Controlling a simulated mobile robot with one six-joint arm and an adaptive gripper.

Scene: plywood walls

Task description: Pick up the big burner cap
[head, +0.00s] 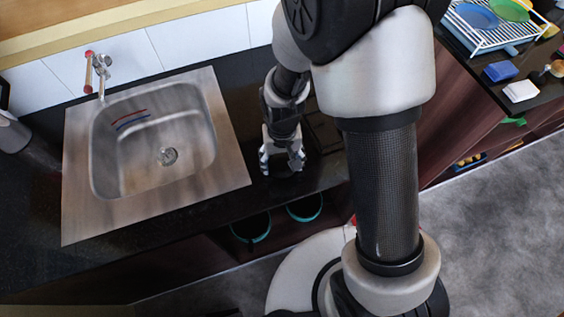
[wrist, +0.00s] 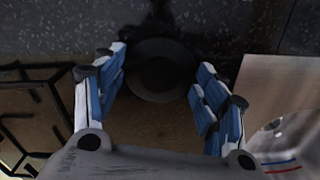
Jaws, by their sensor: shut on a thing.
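The big burner cap (wrist: 160,70) is a dark round disc between the fingertips of my gripper in the wrist view. The blue-padded fingers stand on either side of it, and my gripper is shut on it. In the head view my gripper (head: 283,160) points down over the dark counter, just right of the sink. The cap is too dark to make out in the head view. A black stove grate (wrist: 30,105) shows at the left of the wrist view.
A steel sink (head: 230,165) with a tap (head: 100,72) lies left of my gripper. Two dark, teal-rimmed pots (head: 252,228) are below the counter edge. A dish rack (head: 490,35), a blue sponge (head: 501,71) and a white block (head: 521,91) are on the right counter.

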